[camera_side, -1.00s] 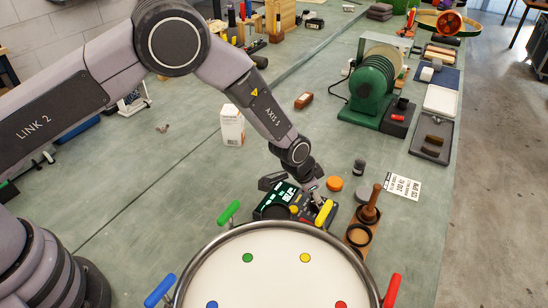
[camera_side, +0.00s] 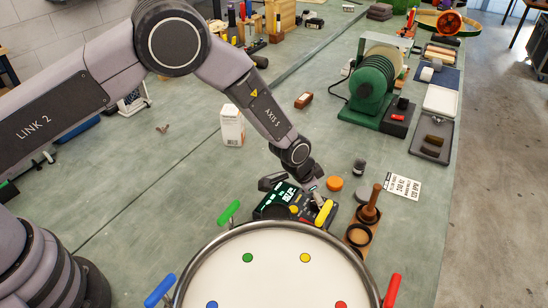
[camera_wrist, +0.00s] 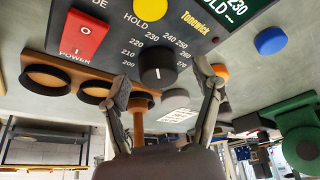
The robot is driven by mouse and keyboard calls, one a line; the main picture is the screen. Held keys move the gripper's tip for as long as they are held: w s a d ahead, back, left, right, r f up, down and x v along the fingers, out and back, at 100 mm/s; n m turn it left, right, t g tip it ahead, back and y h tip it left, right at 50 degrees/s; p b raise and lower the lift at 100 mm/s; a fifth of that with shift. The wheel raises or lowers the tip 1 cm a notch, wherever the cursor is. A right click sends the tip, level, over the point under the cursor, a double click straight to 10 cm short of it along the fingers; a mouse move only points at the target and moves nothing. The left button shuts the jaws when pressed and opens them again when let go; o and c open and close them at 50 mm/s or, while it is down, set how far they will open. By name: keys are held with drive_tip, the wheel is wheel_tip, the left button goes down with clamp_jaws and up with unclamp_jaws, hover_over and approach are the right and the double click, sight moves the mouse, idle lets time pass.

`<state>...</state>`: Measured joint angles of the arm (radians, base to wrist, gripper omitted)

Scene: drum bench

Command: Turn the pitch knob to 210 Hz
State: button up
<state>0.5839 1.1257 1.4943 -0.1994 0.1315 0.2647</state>
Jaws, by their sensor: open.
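My gripper (camera_wrist: 163,74) is open, with one finger on each side of the knob and gaps visible. In the side view the tuner (camera_side: 272,203) stands behind the drum, and my gripper (camera_side: 315,190) is over its right part, hiding the knob.
The drum (camera_side: 275,270) with coloured lugs stands close in front. A wooden stand (camera_side: 362,225) and an orange lid (camera_side: 334,183) are to the right.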

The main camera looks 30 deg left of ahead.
drive_tip(key=v, duration=1.2)
drive_tip(key=w+d+f+m, duration=0.1)
drive_tip(key=f, duration=0.2)
drive_tip(key=w+d+f+m, duration=0.1)
drive_tip(key=f, duration=0.3)
drive_tip(key=w+d+f+m, duration=0.1)
drive_tip(key=f, duration=0.3)
drive_tip(key=shift+w+m+g+h, duration=0.3)
drive_tip(key=shift+w+m, duration=0.05)
drive_tip(key=shift+m, duration=0.05)
drive_tip(key=shift+c, duration=0.2)
drive_tip(key=c, duration=1.1)
